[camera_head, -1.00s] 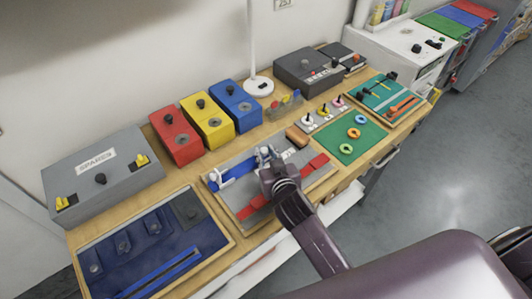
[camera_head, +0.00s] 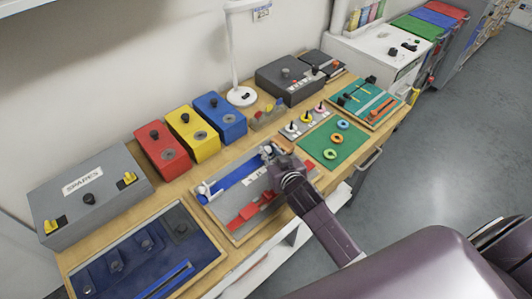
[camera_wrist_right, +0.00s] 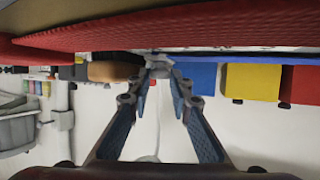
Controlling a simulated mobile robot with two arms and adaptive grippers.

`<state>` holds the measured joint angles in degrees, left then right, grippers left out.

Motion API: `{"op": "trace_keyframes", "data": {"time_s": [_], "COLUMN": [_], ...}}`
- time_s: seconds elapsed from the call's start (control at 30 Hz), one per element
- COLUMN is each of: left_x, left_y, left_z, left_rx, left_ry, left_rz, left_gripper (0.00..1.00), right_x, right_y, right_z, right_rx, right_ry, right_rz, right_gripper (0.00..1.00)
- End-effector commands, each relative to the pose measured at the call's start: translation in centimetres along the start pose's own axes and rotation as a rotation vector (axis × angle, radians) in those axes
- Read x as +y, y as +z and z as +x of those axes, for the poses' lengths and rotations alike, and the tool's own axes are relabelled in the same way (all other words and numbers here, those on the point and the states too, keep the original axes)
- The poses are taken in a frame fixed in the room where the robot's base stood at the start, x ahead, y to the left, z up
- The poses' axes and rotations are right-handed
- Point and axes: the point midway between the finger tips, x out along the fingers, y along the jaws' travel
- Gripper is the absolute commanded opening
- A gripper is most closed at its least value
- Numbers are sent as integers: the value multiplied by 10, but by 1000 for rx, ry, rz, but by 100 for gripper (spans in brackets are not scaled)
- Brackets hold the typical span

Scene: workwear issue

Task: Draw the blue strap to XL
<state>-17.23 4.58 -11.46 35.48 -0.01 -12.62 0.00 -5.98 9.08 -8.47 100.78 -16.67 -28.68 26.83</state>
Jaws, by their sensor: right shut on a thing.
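The blue strap (camera_head: 238,174) lies along the back of a grey board (camera_head: 222,208). A white fitting (camera_head: 206,190) stands at its left end. A red strap (camera_head: 252,210) lies in front of it and fills the top of the right wrist view as a red band (camera_wrist_right: 200,28). My right gripper (camera_head: 272,158) is at the blue strap's right end, shut on a small pale grey piece there (camera_wrist_right: 158,64); the fingers hide much of this contact. White size labels (camera_head: 254,179) sit just in front of the strap, too small to read. My left gripper is out of view.
A navy tray (camera_head: 205,251) lies at the front left. A grey SPARES box (camera_head: 60,185) and red (camera_head: 165,160), yellow (camera_head: 193,138) and blue (camera_head: 220,121) boxes stand behind. A green mat (camera_head: 318,150) with rings is to the right.

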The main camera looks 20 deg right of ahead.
Motion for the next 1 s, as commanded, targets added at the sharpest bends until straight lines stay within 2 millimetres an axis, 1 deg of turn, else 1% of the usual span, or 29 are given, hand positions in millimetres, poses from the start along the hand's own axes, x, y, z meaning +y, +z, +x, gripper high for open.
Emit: {"op": "trace_keyframes", "data": {"time_s": [0.03, 0.07, 0.2, 0.47, 0.57, 0.63, 0.77, 1.0], "left_x": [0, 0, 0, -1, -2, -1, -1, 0], "left_y": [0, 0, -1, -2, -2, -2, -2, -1], "left_z": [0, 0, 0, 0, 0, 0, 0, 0], "left_rx": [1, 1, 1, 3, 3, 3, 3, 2], "left_ry": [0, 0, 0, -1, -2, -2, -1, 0], "left_rz": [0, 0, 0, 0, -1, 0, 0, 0], "left_gripper": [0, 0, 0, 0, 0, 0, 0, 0], "right_x": [0, 0, 0, -1, -1, -1, -1, -1], "right_y": [0, 0, 0, 0, 0, 1, 1, 1], "right_z": [0, 0, 0, -1, -4, -11, -33, -84], "right_rx": [0, 0, 0, 0, 0, 0, -1, -2], "right_ry": [0, 0, 0, -1, -1, -1, -1, -1], "right_rz": [-1, -1, 0, 0, 0, 1, 2, 2], "right_gripper": [0, 20, 35, 35, 35, 35, 35, 35]}}
